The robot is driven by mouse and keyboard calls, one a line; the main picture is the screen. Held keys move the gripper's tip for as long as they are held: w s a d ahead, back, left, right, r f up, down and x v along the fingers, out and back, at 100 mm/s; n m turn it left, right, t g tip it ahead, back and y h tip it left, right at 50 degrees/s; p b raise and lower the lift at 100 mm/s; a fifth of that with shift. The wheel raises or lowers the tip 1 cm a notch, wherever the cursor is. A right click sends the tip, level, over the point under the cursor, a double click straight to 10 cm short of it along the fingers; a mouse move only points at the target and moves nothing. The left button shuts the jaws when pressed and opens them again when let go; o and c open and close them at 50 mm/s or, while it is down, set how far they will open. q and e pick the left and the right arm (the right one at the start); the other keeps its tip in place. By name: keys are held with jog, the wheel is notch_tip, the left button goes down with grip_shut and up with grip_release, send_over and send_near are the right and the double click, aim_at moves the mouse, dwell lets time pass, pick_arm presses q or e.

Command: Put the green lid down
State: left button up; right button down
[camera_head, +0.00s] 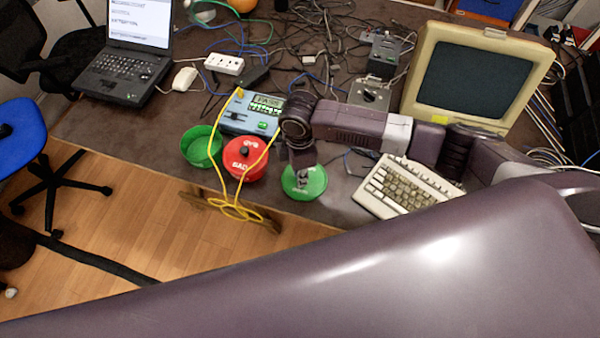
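The green lid (316,183) is a round disc near the front edge of the table, right of the red-lidded container. My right gripper (303,180) points down over its middle and hides its knob. It looks shut on the lid there; the fingers are small in this view. I cannot tell whether the lid touches the table. An open green container (201,147) stands left of a round container with a red lid (240,163) marked "BAD". My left gripper is not in view.
A blue tester (252,114) stands behind the red lid, and its yellow cable (222,186) hangs over the table edge. A keyboard (404,187) lies to the right, before a CRT monitor (475,75). A laptop (125,60) and mouse (184,78) are at left.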

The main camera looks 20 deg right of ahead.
jog(key=c, duration=1.8)
grip_release()
jog(key=shift+f, duration=0.15)
notch_tip(320, 180, up, 12)
jog(key=shift+r+b, duration=0.2)
jog(key=shift+b, duration=0.65)
jog(key=shift+f, duration=0.1)
